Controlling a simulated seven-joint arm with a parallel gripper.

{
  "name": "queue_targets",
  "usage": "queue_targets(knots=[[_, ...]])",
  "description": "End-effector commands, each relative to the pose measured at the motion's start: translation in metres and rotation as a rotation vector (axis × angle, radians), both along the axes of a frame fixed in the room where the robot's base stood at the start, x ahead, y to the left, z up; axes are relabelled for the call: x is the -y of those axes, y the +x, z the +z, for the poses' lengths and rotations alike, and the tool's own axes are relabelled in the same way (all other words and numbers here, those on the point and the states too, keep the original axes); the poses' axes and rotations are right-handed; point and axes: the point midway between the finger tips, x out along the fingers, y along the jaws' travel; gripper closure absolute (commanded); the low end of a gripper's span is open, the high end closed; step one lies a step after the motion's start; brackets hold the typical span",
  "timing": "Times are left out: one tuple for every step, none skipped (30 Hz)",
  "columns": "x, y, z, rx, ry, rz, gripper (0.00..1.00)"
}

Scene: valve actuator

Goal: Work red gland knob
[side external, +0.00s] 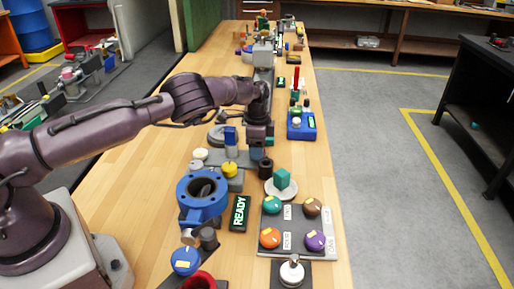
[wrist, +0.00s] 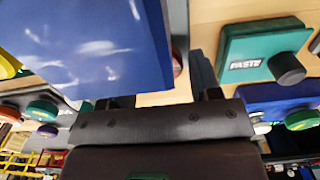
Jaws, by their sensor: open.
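I cannot tell for certain which part is the red gland knob. In the wrist view a small reddish round part (wrist: 178,56) shows beside a large blue block, which partly hides it. In the side view a red ring-shaped part (side external: 199,281) is cut by the bottom edge, and a thin red upright piece (side external: 296,78) stands farther back. My gripper (side external: 259,153) points down over the middle of the bench, next to a blue upright block (side external: 231,136). In the wrist view my gripper (wrist: 158,101) is open, with nothing seen between its fingers.
A blue flanged valve body (side external: 185,208), a yellow knob (side external: 229,170) and a READY sign (side external: 239,213) stand in front. A panel (side external: 290,238) carries several coloured knobs. A green PASTE box (wrist: 262,45) is at right in the wrist view. Bare wood lies along the bench's left side.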

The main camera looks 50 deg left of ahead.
Motion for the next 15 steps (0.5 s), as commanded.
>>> queue_targets(knots=[[-0.0003, -0.0001, -0.0030, 0.000, 0.000, 0.001, 0.43], [-0.0003, -0.0001, -0.0039, 0.000, 0.000, 0.001, 0.43], [-0.0003, 0.0000, -0.0046, 0.001, -0.001, 0.001, 0.43], [-0.0003, 0.0000, -0.0049, 0.001, -0.001, 0.001, 0.43], [-0.0003, 0.0000, -0.0050, 0.001, -0.001, 0.001, 0.43], [-0.0002, 0.0001, -0.0050, 0.001, -0.001, 0.001, 0.43], [-0.0002, 0.0001, -0.0050, 0.001, -0.001, 0.001, 0.43], [-0.0002, 0.0001, -0.0049, 0.001, -0.001, 0.001, 0.43], [-0.0001, 0.0000, -0.0048, 0.001, -0.001, 0.001, 0.43], [-0.0001, 0.0000, -0.0048, 0.001, -0.001, 0.001, 0.43], [-0.0001, 0.0001, -0.0048, 0.001, -0.001, 0.001, 0.47], [-0.0001, 0.0000, -0.0047, 0.001, -0.001, 0.001, 0.56], [-0.0001, 0.0001, -0.0047, 0.001, -0.001, 0.001, 0.63], [-0.0001, 0.0001, -0.0046, 0.001, -0.001, 0.001, 0.70], [-0.0001, 0.0001, -0.0046, 0.001, -0.001, 0.001, 0.77]])
